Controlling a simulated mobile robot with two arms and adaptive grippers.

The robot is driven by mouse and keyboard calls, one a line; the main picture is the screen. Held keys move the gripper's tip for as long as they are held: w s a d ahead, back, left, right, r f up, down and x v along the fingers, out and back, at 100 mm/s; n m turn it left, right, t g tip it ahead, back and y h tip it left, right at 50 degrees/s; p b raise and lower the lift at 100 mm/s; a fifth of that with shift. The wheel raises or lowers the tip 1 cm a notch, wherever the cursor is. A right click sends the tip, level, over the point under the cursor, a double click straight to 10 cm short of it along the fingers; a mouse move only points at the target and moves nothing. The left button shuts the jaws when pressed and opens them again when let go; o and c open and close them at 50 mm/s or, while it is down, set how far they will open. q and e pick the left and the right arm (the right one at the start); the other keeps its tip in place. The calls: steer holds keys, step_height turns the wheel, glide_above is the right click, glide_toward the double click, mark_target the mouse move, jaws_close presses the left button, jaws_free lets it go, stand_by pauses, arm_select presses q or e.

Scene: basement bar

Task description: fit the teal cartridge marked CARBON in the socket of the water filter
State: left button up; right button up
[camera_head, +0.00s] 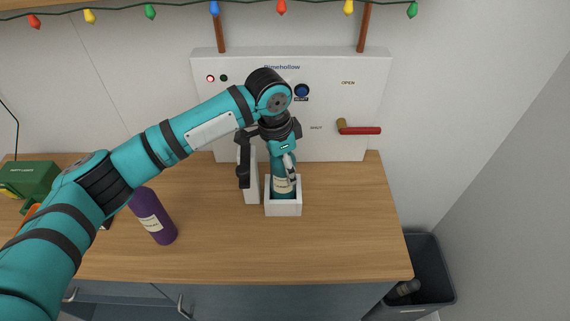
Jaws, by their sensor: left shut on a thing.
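The teal cartridge (284,186) with a pale label stands roughly upright, its lower end inside a small open white box (284,210) on the counter. The label's writing is too small to read. My left gripper (272,165) comes down from above and is shut on the cartridge, hiding its upper part. The white water filter panel (345,95) stands behind, with a red-handled lever (360,130) at its right, a blue button (302,90) and OPEN and SHUT markings. I cannot tell whether the cartridge is fully seated. My right gripper is not in view.
A white upright piece (251,188) is beside the white box. A dark bin (433,265) stands at right. The counter's front right is clear.

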arm_select(q)
steer(key=o, duration=1.5)
steer(key=r, duration=0.4)
steer(key=a+r, duration=0.1)
steer(key=r, duration=0.7)
steer(key=shift+s+a, duration=0.3)
steer(key=shift+s, duration=0.05)
